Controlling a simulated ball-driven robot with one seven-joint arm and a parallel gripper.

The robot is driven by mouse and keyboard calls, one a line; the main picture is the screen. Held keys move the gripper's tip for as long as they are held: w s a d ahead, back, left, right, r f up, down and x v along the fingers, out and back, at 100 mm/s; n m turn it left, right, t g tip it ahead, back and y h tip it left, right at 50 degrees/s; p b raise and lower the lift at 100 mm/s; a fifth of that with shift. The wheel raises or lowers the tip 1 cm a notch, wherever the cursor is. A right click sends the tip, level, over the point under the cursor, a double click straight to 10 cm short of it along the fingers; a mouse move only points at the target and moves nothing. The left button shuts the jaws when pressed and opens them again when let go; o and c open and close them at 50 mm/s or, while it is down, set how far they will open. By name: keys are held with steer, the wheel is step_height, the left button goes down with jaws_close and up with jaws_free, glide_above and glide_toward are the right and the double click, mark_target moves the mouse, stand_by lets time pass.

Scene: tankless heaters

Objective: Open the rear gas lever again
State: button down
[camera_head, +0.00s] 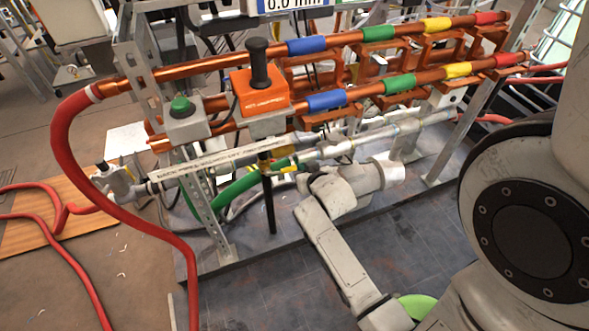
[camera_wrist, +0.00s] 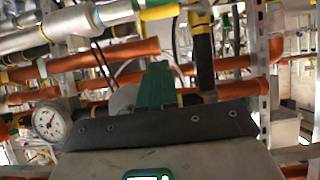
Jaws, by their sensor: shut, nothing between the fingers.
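My gripper (camera_wrist: 155,84) shows in the wrist view as a green, narrow finger shape standing up from a dark mount, shut with nothing held. In the head view my wrist reaches in beside the lower grey pipes (camera_head: 225,163), and the fingertips are hard to make out there. A short yellow piece (camera_head: 288,169) lies close by. In the wrist view a pipe with a yellow band (camera_wrist: 158,12) runs above the gripper, and a dark upright bar (camera_wrist: 204,58) stands right of the fingers. I cannot tell which part is the rear gas lever, nor its position.
Orange pipes (camera_head: 210,63) with coloured bands run above. An orange box with a black handle (camera_head: 260,92) and a green button box (camera_head: 187,120) are at left. A red hose (camera_head: 62,140) curves down in front. A pressure gauge (camera_wrist: 50,121) is left of my gripper.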

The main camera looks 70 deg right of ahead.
steer(key=b, duration=0.1)
glide_above(295, 168)
steer(key=s+a, duration=0.1)
steer(key=a, duration=0.2)
step_height(295, 168, down, 4)
steer(key=r, duration=0.1)
steer(key=f, duration=0.3)
steer(key=shift+d+f+b, duration=0.3)
steer(key=shift+d+b, duration=0.05)
steer(key=shift+w+f, duration=0.1)
steer(key=shift+f, duration=0.15)
